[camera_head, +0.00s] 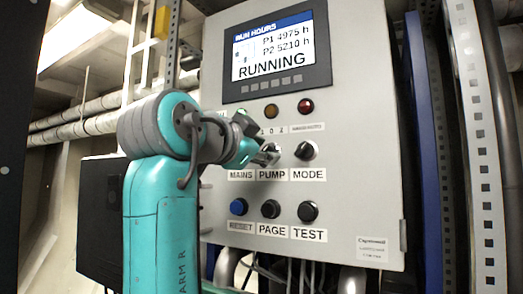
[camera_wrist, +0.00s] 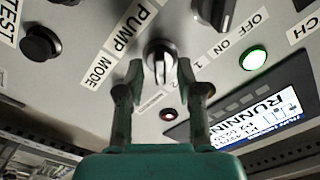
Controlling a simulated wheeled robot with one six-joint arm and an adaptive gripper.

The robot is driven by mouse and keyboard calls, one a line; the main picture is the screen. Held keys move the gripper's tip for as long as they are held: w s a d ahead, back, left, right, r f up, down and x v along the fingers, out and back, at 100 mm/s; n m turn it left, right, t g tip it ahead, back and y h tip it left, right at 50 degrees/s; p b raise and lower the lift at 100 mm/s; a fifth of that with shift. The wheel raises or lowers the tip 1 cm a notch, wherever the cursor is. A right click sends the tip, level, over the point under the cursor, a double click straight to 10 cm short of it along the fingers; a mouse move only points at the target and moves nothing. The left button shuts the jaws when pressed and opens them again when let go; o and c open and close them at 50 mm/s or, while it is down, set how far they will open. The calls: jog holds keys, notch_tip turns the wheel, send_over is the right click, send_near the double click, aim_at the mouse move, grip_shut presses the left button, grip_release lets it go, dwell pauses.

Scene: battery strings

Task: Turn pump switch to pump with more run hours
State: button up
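The grey panel (camera_head: 350,190) has a screen (camera_head: 271,45) reading P1 4975 h, P2 5210 h and RUNNING. The pump switch (camera_wrist: 161,62) is a black knob with a pale grip, above the PUMP label (camera_head: 272,174). Its white mark points down in the wrist view, seemingly towards the 2 side of its scale. My gripper (camera_wrist: 160,70) is open, with one finger on each side of the knob and small gaps showing. In the head view my gripper (camera_head: 268,155) is at the panel and partly covers the pump switch.
The mode switch (camera_head: 306,151) is close to the right of my gripper. The mains switch (camera_wrist: 213,12) is on the other side. Reset (camera_head: 238,206), page (camera_head: 270,209) and test (camera_head: 308,211) buttons sit below. A green lamp (camera_wrist: 253,60) is lit.

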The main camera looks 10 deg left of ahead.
jog(key=shift+s, duration=0.1)
jog(key=v, duration=1.1)
jog(key=shift+s+a, duration=0.15)
jog(key=shift+s, duration=0.25)
